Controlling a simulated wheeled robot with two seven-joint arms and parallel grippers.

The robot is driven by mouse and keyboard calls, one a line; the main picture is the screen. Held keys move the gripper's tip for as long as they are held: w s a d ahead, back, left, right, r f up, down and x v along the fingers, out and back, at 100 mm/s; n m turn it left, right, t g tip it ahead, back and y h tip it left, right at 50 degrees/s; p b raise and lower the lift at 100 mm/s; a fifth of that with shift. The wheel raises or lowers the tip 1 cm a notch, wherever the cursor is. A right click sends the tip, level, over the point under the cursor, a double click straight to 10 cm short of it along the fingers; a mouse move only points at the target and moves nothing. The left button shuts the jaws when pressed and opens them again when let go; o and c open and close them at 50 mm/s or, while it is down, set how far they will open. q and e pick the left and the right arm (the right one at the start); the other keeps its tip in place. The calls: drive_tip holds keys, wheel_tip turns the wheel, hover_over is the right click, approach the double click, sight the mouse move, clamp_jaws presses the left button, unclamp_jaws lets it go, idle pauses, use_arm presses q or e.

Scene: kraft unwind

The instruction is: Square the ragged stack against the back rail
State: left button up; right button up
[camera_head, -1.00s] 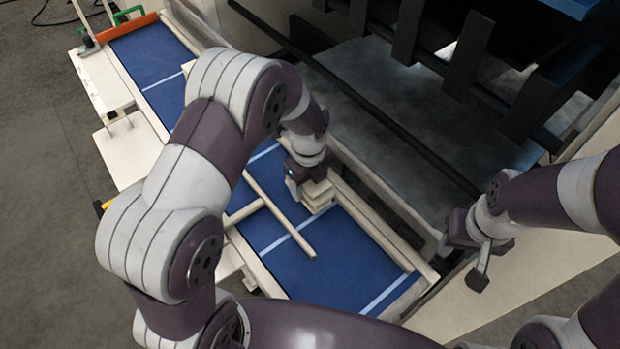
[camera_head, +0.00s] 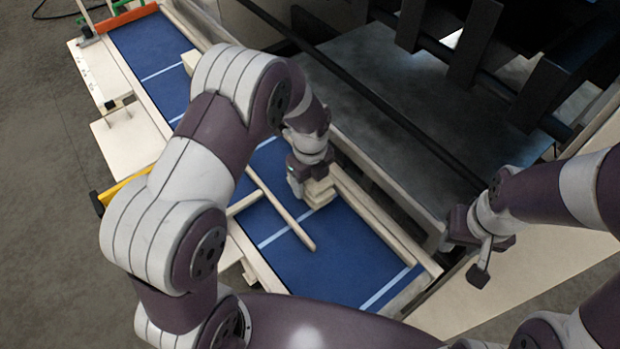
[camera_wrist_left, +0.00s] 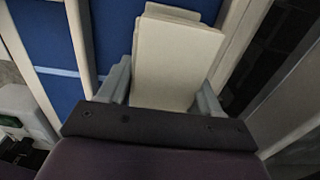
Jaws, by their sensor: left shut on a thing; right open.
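The ragged stack (camera_head: 319,193) is a small pile of cream, flat pieces on the blue bed (camera_head: 345,255), close to the cream back rail (camera_head: 378,213). My left gripper (camera_head: 304,184) is shut on the stack from above. In the left wrist view the stack (camera_wrist_left: 172,70) sits between the two grey fingers (camera_wrist_left: 160,95), and its layers are offset from each other at the far end. The gripper hides part of the stack in the head view. My right gripper (camera_head: 478,250) is open and empty, off to the right beyond the bed.
A cream T-shaped wooden bar (camera_head: 285,213) lies on the bed left of the stack. An orange end stop (camera_head: 127,18) is at the far left end. A dark machine with slats (camera_head: 470,45) stands behind the rail. The near right part of the bed is clear.

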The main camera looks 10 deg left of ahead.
use_arm(q)
drive_tip(key=shift+w+f, duration=0.1)
drive_tip(key=o, duration=1.1)
drive_tip(key=shift+o, duration=0.2)
drive_tip(key=shift+a, duration=0.1)
